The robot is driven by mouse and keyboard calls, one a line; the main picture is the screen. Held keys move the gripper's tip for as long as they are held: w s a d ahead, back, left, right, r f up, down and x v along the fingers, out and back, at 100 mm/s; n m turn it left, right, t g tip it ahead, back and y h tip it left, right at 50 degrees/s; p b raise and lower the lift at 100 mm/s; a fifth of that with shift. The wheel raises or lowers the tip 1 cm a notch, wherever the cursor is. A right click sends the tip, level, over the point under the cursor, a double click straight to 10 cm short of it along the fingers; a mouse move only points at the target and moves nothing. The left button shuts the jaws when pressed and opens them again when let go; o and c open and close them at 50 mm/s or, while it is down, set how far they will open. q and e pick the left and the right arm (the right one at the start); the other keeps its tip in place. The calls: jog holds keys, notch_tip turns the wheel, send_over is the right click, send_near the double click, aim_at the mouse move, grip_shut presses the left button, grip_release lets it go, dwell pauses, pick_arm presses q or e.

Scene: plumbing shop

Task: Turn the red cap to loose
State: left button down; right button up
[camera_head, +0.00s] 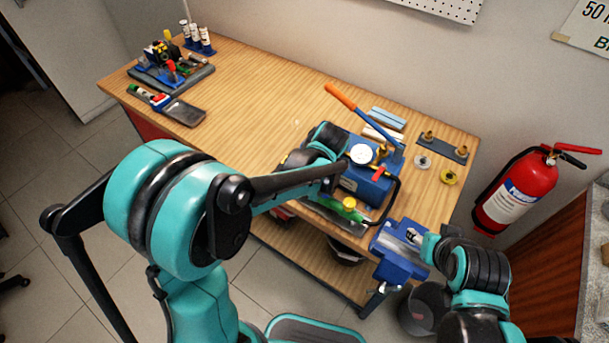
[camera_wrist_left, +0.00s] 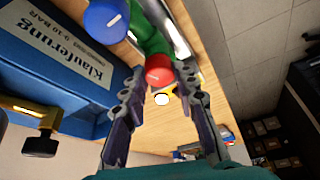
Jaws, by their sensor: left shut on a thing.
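The red cap (camera_wrist_left: 158,70) sits on the green body (camera_wrist_left: 152,38) in the left wrist view, with a blue cap (camera_wrist_left: 105,19) beside it. My left gripper (camera_wrist_left: 161,73) has one finger on each side of the red cap and is shut on it.
The blue pump tank (camera_head: 362,188) with a gauge (camera_head: 361,154) and an orange-handled lever (camera_head: 342,97) stands close by my left arm. Brass fittings lie on a grey plate (camera_head: 444,148) behind. The middle-left bench top (camera_head: 255,105) is clear.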

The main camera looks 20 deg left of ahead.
pick_arm(q)
jog(key=shift+n, duration=0.5)
pick_arm(e)
jog(key=shift+f, duration=0.1)
pick_arm(q)
jog(key=shift+g, duration=0.3)
jog(key=c, duration=1.2)
grip_release()
jog(key=shift+r, duration=0.1)
jog(key=v, duration=1.1)
jog(key=shift+s+d+r, duration=0.1)
jog(key=shift+d+r, duration=0.2)
jog(key=shift+d, duration=0.05)
